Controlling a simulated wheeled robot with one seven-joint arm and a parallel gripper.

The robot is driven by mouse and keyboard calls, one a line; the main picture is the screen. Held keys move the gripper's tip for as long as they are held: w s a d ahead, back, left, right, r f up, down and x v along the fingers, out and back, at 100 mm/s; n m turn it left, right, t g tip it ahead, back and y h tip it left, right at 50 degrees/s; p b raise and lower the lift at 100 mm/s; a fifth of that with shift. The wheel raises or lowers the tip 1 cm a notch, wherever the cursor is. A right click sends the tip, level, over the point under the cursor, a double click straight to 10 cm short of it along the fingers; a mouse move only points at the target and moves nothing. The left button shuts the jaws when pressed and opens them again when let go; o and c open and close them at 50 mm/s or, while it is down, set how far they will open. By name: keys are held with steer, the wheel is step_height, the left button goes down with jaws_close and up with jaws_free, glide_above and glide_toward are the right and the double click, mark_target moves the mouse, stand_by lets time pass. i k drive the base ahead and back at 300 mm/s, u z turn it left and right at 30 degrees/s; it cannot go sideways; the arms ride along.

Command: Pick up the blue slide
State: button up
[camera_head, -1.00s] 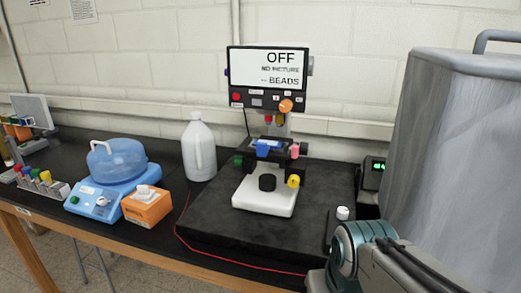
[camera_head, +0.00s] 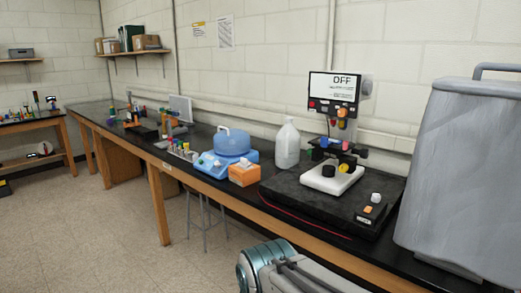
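A microscope (camera_head: 332,178) with a white base and a small screen reading "OFF" stands on a dark mat on the long black bench, right of centre. A small blue piece (camera_head: 324,143) shows at its stage, beside green and pink-red parts. It is too small to tell whether this is the blue slide. No other slide can be made out. Part of my arm shows at the bottom centre, in front of the bench, but my gripper is out of the picture.
A white jug (camera_head: 287,147), an orange box (camera_head: 243,175) and a blue device (camera_head: 213,164) stand left of the microscope. A tall grey covered object (camera_head: 455,170) closes off the right. The floor (camera_head: 120,235) at left is clear.

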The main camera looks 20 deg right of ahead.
mark_target(325, 142)
steer(key=u, duration=0.9)
steer(key=i, duration=1.5)
steer(key=z, duration=0.95)
steer(key=i, duration=0.85)
steer(key=z, duration=1.35)
steer(key=i, duration=0.35)
steer(key=z, duration=0.3)
